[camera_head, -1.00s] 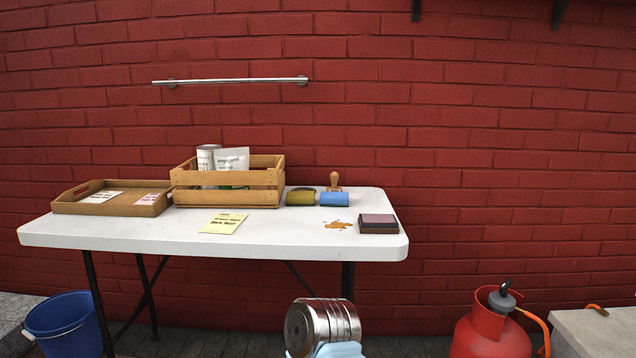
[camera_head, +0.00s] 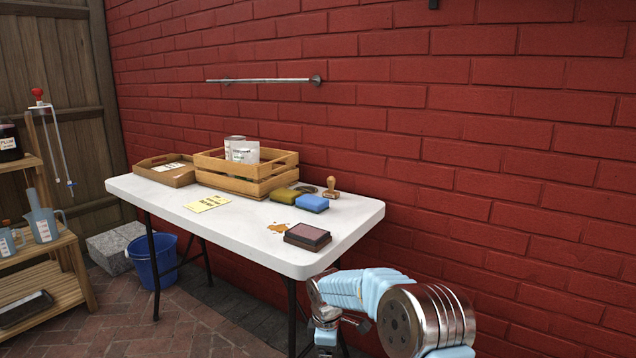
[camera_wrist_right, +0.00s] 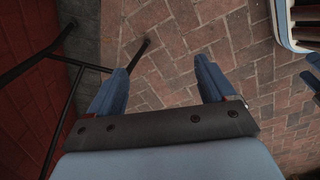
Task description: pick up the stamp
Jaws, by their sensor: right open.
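The wooden stamp (camera_head: 331,187), with a rounded knob handle, stands upright at the back right of the white table (camera_head: 150,196) in the head view. It is beside the blue sponge and near the brick wall. A dark ink pad (camera_head: 307,237) lies nearer the table's right front corner. My right gripper (camera_wrist_right: 160,85) is open and empty in the right wrist view, its two blue fingers apart above brick paving. In the head view my right arm is bent low beside the table's right end, below and apart from the stamp.
A blue sponge (camera_head: 312,203), a green-yellow sponge (camera_head: 284,196) and a dark object (camera_head: 305,188) lie close to the stamp. A wooden crate (camera_head: 240,183) stands to their left. The red wall (camera_head: 450,150) rises behind.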

